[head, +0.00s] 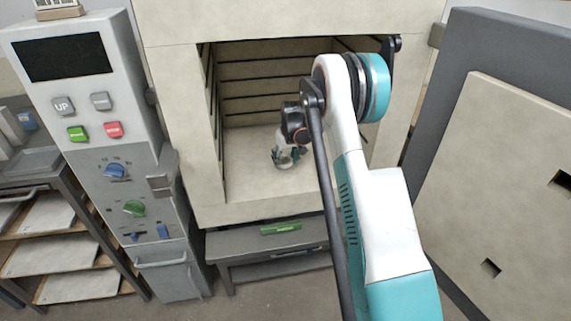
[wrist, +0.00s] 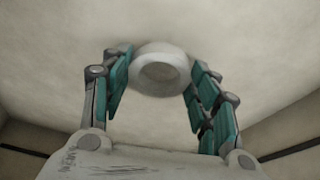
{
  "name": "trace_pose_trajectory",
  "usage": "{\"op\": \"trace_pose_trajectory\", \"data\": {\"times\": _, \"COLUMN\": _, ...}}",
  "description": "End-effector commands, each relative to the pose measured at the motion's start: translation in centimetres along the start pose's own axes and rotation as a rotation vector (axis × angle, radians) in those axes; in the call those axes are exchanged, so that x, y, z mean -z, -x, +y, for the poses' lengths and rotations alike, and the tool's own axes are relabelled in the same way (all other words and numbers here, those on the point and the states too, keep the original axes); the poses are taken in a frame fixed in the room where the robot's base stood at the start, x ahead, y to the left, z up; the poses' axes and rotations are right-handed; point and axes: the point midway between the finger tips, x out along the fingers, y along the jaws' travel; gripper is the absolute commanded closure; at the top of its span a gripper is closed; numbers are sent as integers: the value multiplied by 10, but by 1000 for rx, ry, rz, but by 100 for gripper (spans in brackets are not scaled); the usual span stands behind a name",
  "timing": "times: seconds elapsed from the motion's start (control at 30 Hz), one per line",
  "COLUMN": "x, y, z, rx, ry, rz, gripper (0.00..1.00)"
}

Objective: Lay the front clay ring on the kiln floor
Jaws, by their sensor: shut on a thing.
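The pale clay ring (wrist: 160,90) sits between my fingertips in the wrist view, its round hole facing the camera. My gripper (wrist: 159,68) is shut on it, with a teal finger on each side. In the head view my gripper (head: 287,157) is inside the open kiln, low over the pale kiln floor (head: 248,150). The ring (head: 283,164) shows only small and partly hidden there, at the fingertips. The floor also fills the background of the wrist view (wrist: 55,75). I cannot tell whether the ring touches it.
The kiln's side walls and front sill (head: 265,207) surround my arm's reach. The open kiln door (head: 490,170) stands at the right. A control panel (head: 110,150) stands at the left, beside a rack of shelves (head: 60,245). The visible kiln floor around my gripper is clear.

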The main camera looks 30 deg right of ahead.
Motion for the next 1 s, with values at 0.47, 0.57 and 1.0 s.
{"op": "trace_pose_trajectory", "data": {"times": 0.47, "x": -5, "y": -18, "z": 0, "rx": 0, "ry": 0, "rz": 0, "gripper": 69}}
{"op": "trace_pose_trajectory", "data": {"times": 0.57, "x": -5, "y": -18, "z": 0, "rx": 0, "ry": 0, "rz": 0, "gripper": 29}}
{"op": "trace_pose_trajectory", "data": {"times": 1.0, "x": -4, "y": -15, "z": 0, "rx": 0, "ry": 0, "rz": 0, "gripper": 25}}
